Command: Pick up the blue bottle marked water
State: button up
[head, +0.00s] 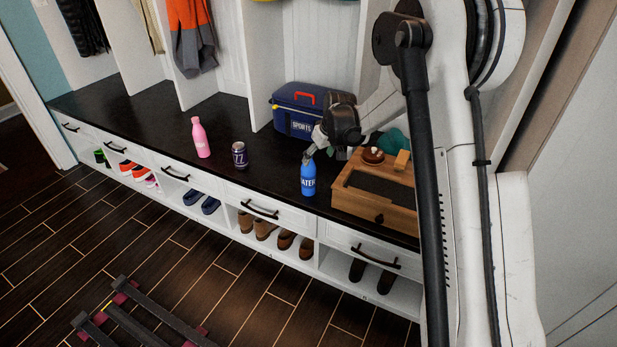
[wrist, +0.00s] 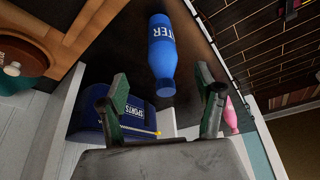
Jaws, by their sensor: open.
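The blue bottle (head: 308,181) with white "WATER" lettering stands upright on the dark bench top, near its front edge. My gripper (head: 325,154) is just above and behind it in the head view. In the wrist view the blue bottle (wrist: 162,58) lies ahead of and between the open fingers of my gripper (wrist: 163,88), its narrow top end toward me. Both fingers are apart and nothing is held. I cannot tell the exact gap between fingers and bottle.
A wooden box (head: 375,195) with items on top stands close right of the bottle. A blue sports cooler (head: 296,116) is behind. A dark can (head: 239,155) and pink bottle (head: 201,138) stand to the left. Bench top between can and blue bottle is clear.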

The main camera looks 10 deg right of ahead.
aim_at(310, 174)
jog(key=b+x, duration=0.3)
jog(key=x, duration=0.9)
jog(key=shift+a+f, duration=0.15)
jog(key=shift+f, duration=0.2)
jog(key=c, duration=1)
